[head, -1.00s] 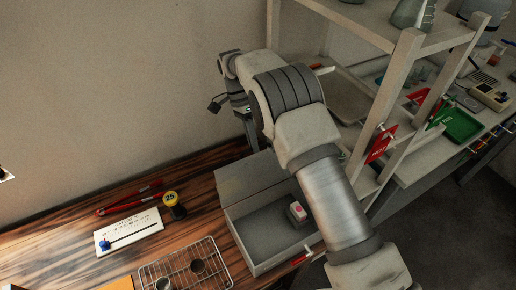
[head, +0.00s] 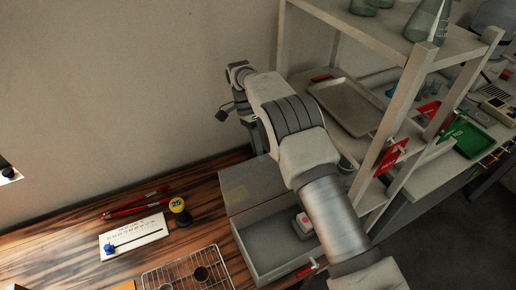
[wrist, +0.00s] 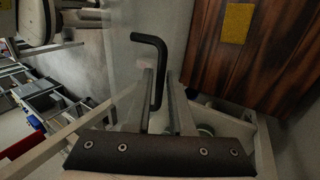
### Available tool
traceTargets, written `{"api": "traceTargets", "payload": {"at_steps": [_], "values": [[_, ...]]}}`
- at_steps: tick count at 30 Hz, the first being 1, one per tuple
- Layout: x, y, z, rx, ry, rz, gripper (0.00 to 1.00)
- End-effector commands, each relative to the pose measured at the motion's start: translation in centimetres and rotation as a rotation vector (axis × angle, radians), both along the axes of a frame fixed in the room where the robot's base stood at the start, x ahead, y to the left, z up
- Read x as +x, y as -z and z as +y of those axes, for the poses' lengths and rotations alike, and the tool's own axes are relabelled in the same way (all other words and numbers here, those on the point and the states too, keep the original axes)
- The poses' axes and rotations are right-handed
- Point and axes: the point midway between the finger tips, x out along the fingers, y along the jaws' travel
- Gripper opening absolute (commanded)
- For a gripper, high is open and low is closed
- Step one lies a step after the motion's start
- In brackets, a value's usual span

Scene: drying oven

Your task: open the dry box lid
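A grey box (head: 243,250) stands on the wooden table in the head view. Its near part is an open compartment holding a small white item with a red-pink mark (head: 303,222). A flat grey panel (head: 250,186) covers its far part; I cannot tell whether this is the lid. In the wrist view a black bent handle (wrist: 150,39) stands against a pale grey surface. My gripper (wrist: 161,76) is open, with the handle's long bar between its fingers and a gap visible on the right.
A shelf frame with glassware (head: 428,20) stands close on the right of my arm.

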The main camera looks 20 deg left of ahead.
Motion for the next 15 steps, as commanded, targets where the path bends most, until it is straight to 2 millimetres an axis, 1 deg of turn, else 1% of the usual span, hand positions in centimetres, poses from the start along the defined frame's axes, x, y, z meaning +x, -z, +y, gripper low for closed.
{"api": "traceTargets", "payload": {"at_steps": [1,3,11,15], "values": [[0.0,0.0,0.0,0.002,0.000,-0.001,0.32],[0.1,-0.2,0.1,0.002,0.000,-0.004,0.42],[0.2,-0.4,0.1,0.004,0.001,-0.007,0.42],[0.2,-1.3,0.2,0.007,0.000,-0.011,0.42]]}}
